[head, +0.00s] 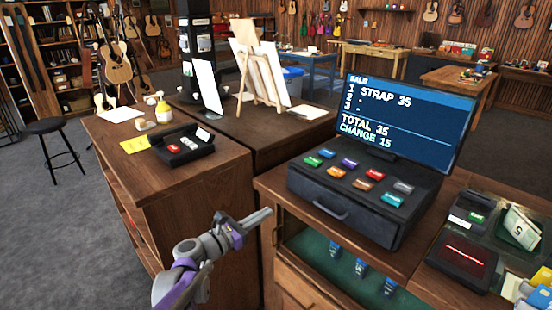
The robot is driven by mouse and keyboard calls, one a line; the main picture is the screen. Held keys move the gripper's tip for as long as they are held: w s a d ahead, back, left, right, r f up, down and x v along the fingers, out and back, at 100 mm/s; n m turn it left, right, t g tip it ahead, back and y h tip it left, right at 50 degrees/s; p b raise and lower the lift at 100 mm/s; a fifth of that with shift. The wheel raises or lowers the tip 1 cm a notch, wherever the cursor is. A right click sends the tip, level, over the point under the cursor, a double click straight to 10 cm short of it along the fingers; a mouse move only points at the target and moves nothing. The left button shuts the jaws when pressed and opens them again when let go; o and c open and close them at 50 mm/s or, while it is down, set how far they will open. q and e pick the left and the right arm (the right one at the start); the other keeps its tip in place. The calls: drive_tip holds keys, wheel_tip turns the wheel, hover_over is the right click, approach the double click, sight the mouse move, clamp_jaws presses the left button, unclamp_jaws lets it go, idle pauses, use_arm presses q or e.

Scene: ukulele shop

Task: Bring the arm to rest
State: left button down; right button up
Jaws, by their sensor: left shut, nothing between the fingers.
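My left arm comes in from the bottom of the head view, a little left of the middle. Its left gripper (262,217) is shut and empty. It is held in front of the wooden counters, in the picture near the gap between the left counter and the register counter. It seems to touch nothing. My right gripper is not in view.
A black cash register (345,212) with colored keys and a lit screen (402,120) stands on the right counter. A card reader (466,215) and banknotes (519,228) lie beside it. The left counter (215,175) holds a black box (182,146). Open grey floor (60,230) lies left.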

use_arm(q)
drive_tip(key=s+f+m+g+y+p, duration=0.1)
drive_tip(key=s+m+g+y+p, duration=0.3)
drive_tip(key=s+m, duration=1.05)
drive_tip(key=s+a+f+m+g+y+p, duration=0.1)
drive_tip(key=s+a+f+m+y, duration=0.1)
drive_tip(key=s, duration=0.5)
drive_tip(key=s+a+f+m+g+y+p, duration=0.1)
drive_tip(key=s+a+f+m+y, duration=0.1)
drive_tip(key=s+a+m+y, duration=0.2)
drive_tip(key=s+a+f+m+g+y, duration=0.1)
drive_tip(key=s+a+f+m+y, duration=0.1)
drive_tip(key=s+a+m, duration=0.4)
drive_tip(key=s, duration=0.3)
drive_tip(key=shift+s+a+y+p, duration=0.35)
drive_tip(key=shift+s+y+p, duration=0.05)
drive_tip(key=shift+f, duration=0.1)
